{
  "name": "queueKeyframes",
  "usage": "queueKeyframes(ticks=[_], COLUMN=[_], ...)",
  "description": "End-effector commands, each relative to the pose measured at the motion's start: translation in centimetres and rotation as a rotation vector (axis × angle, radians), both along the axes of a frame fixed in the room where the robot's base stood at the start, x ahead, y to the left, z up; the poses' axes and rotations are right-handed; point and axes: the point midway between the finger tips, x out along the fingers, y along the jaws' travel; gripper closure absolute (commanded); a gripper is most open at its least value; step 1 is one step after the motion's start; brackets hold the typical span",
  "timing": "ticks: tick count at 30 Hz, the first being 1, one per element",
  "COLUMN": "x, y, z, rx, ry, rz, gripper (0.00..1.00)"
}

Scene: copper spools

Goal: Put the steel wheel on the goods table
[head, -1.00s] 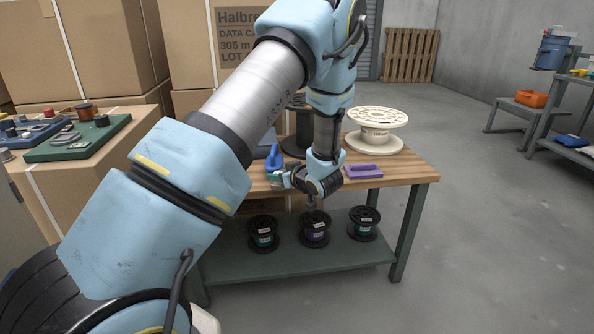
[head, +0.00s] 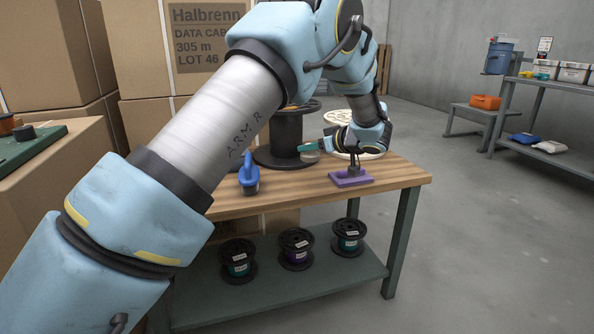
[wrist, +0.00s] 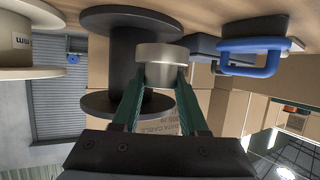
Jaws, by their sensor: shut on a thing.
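My gripper (head: 306,148) has green fingers and points left over the wooden-topped table (head: 405,178). It is shut on a short grey steel wheel (wrist: 160,60), which sits between the fingertips in the wrist view. In the head view the wheel (head: 310,158) shows small, just in front of the black spool (head: 285,135). It appears to be above the table top; I cannot tell the exact gap. The wrist view is upside down, with the wood along its top edge.
The table also holds a blue-handled tool (head: 249,178), a purple handled tool (head: 350,179) and a cream spool (head: 368,148) partly behind my wrist. Several small spools (head: 296,250) stand on the lower shelf. Cartons (head: 60,60) rise at left. Bare wood shows at the front middle.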

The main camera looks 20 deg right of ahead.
Motion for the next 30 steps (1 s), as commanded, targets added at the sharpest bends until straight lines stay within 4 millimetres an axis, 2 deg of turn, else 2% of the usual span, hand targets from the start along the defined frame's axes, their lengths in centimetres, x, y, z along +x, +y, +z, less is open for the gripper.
queueKeyframes(ticks=[1,3,15,26,27,30], x=[-0.1,-0.1,0.0,0.0,0.0,0.0], y=[0.0,0.0,0.0,0.0,0.0,0.0], z=[-1.4,-2.6,-7.2,-7.5,-7.5,-7.5], rx=[0.004,0.004,0.002,0.001,0.0,0.0], ry=[0.001,0.0,0.0,-0.001,0.0,0.0], rz=[-0.002,-0.002,-0.001,0.001,0.001,0.001], gripper=[1.0,1.0,1.0,1.0,0.53,0.41])
